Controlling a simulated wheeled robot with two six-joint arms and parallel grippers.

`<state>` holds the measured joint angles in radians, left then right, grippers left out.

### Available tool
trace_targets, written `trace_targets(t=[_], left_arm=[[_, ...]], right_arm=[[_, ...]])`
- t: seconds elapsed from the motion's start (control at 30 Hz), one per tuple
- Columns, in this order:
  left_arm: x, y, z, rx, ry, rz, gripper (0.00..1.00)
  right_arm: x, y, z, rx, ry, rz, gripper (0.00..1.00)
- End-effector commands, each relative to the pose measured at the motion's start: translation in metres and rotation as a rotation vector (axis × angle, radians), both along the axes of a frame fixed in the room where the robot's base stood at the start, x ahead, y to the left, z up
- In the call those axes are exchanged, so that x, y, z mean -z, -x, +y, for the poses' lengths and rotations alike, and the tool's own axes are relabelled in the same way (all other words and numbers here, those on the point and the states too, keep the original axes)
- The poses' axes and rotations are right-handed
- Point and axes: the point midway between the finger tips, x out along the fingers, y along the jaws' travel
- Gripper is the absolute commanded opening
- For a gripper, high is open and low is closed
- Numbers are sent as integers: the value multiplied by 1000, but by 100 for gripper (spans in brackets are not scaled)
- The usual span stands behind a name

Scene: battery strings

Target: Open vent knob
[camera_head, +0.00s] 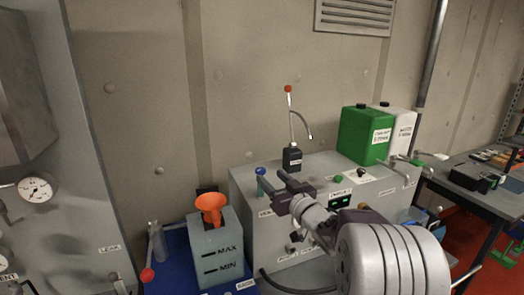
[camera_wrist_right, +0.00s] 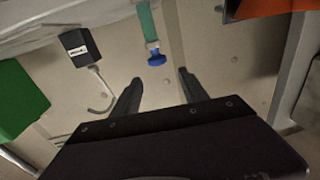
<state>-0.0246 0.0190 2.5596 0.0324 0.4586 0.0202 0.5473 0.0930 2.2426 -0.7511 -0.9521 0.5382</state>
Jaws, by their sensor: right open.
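The vent knob is a blue cap (camera_head: 260,171) on a teal upright post at the left end of the pale box; a partly hidden label starting "VE" is on the box below it. The blue knob also shows in the right wrist view (camera_wrist_right: 156,59), just beyond the gap between my fingertips. My right gripper (camera_head: 272,181) reaches in from the lower right beside the post. In the wrist view its two fingers (camera_wrist_right: 160,78) are spread apart with nothing between them. I cannot tell the exact gap to the knob. My left gripper is not in view.
The pale box (camera_head: 245,232) carries a black block with a red-tipped rod (camera_head: 290,125), a green canister (camera_head: 365,135) and a white canister (camera_head: 398,122). Left of it are an orange funnel (camera_head: 210,203) on a grey tank and a gauge panel (camera_head: 85,225). A concrete wall stands behind.

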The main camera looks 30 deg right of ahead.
Motion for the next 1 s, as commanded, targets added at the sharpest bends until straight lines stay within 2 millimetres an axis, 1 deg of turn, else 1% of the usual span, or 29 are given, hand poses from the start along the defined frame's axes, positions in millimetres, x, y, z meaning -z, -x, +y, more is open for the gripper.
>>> trace_targets(t=[0.03, 0.13, 0.27, 0.4, 0.5, 0.6, 0.7, 0.8, 1.0], left_arm=[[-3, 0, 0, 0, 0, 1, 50], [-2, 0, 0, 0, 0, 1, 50], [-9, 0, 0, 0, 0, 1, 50], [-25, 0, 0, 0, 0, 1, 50], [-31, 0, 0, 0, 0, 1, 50], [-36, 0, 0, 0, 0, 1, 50], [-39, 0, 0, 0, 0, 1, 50], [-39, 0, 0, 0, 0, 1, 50], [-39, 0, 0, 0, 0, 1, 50]], right_arm=[[4, 3, 3, -13, 17, 19, 52], [9, 5, 6, -24, 30, 29, 52], [6, -5, 7, -25, 26, 30, 52], [4, -33, 10, -27, 25, 31, 52], [6, -55, 11, -26, 26, 31, 52], [7, -71, 12, -25, 25, 29, 52], [8, -82, 12, -23, 25, 28, 52], [8, -86, 12, -23, 26, 28, 52], [9, -87, 12, -22, 26, 27, 52]])
